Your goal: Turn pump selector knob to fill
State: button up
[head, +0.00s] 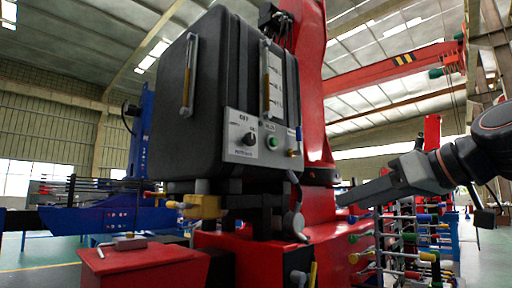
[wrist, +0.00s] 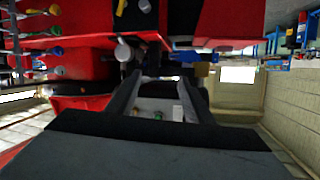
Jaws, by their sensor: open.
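A grey control panel (head: 262,152) sits low on the front of a black tank unit (head: 215,90). The panel carries a black knob (head: 250,138) at its left and a green round button (head: 272,143) at its middle. The labels are too small to read, and I cannot tell the knob's exact setting. My gripper (head: 343,199) is right of the panel and lower in the head view, apart from it. In the wrist view my gripper (wrist: 161,82) has its two fingers spread, with nothing between them. The panel (wrist: 152,104) and green button (wrist: 158,115) show beyond, between the fingers; the black knob is not clear there.
A red column (head: 312,90) rises behind the tank. A yellow fitting (head: 203,207) and a grey hanging part (head: 295,215) stick out below it. A red box (head: 145,268) stands front left. Racks of coloured-handled tools (head: 400,250) stand at the lower right.

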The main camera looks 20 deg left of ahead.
jog(key=s+a+r+n+g+y, duration=0.15)
jog(key=a+r, duration=0.25)
jog(key=r, duration=0.4)
jog(key=s+a+r+n+y, duration=0.1)
jog(key=a+r+n+y, duration=0.2)
jog(key=r, duration=0.5)
send_near(252, 138)
jog(key=shift+m, duration=0.35)
jog(key=x, duration=0.8)
jog(key=shift+w+a, duration=0.15)
jog(key=shift+a, duration=0.15)
jog(key=c, duration=1)
